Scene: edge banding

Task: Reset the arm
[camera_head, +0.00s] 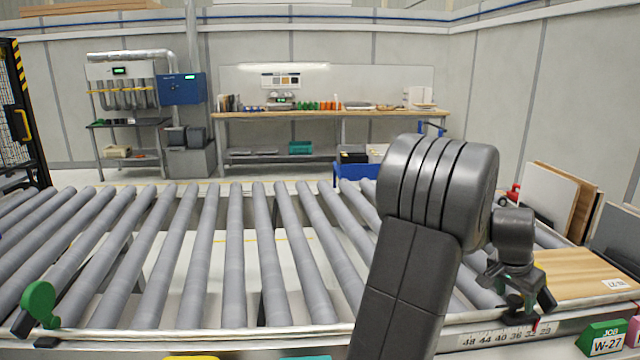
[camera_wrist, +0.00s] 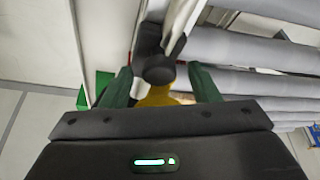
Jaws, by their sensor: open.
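My arm reaches across the right side of the head view and bends down at its wrist. My gripper (camera_head: 524,298) is low at the front rail, above the right end of the printed scale (camera_head: 496,338). In the wrist view my gripper (camera_wrist: 161,78) has its two green fingers spread apart. A dark round knob (camera_wrist: 159,70) with a yellow part below it shows between the fingers. I cannot tell whether the fingers touch it. A wood-faced panel (camera_head: 585,274) lies just right of the gripper.
A roller conveyor (camera_head: 235,255) fills the foreground. A green W-27 job block (camera_head: 603,338) is at the lower right. Upright boards (camera_head: 553,200) stand behind the panel. A workbench (camera_head: 330,114) is at the back wall.

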